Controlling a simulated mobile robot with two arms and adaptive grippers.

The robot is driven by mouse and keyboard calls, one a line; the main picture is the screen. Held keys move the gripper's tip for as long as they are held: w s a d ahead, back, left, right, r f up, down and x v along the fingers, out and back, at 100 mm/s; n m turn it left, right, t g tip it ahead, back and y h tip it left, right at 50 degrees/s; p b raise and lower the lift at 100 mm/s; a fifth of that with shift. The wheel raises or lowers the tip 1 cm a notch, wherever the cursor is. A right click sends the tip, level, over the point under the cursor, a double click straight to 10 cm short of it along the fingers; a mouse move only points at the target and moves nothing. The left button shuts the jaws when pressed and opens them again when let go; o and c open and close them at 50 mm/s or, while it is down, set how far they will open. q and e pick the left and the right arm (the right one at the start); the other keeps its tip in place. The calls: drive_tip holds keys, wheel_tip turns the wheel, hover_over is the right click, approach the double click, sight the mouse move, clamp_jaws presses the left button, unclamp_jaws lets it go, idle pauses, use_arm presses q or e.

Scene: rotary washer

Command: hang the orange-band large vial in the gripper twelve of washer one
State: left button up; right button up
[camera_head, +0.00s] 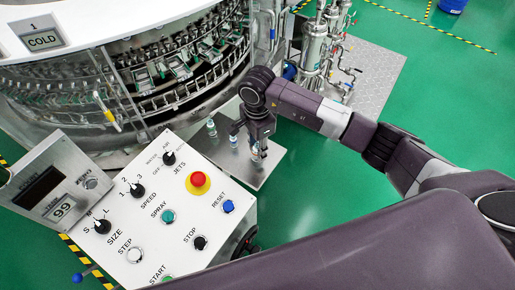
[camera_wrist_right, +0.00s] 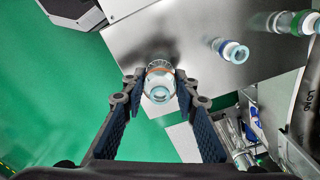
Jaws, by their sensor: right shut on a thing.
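The orange-band large vial (camera_wrist_right: 158,84) is clear glass with an orange band and sits between the fingers of my right gripper (camera_wrist_right: 160,96) in the right wrist view. My right gripper (camera_head: 257,147) is shut on it, over the steel shelf (camera_head: 240,170) in the head view. I cannot tell whether the vial touches the shelf. Washer one (camera_head: 130,70) is the round machine at upper left, with a ring of many small grippers (camera_head: 180,70) behind rails. I cannot pick out gripper twelve. My left gripper is not in view.
A blue-band vial (camera_wrist_right: 232,50) and a green-band vial (camera_wrist_right: 296,22) stand on the shelf. The control panel (camera_head: 150,225) with knobs and a red stop button (camera_head: 198,180) is in front. Pipes (camera_head: 315,50) rise behind my arm. Green floor is free at right.

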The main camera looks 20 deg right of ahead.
sight(257, 145)
drive_tip(key=shift+f, duration=0.5)
drive_tip(key=shift+f, duration=0.2)
drive_tip(key=o, duration=1)
drive_tip(key=shift+r, duration=0.1)
drive_tip(key=shift+r, duration=0.2)
wheel_tip(257, 145, up, 10)
drive_tip(key=b, duration=0.3)
drive_tip(key=shift+r, duration=0.2)
drive_tip(key=shift+r+b, duration=0.35)
drive_tip(key=shift+r, duration=0.35)
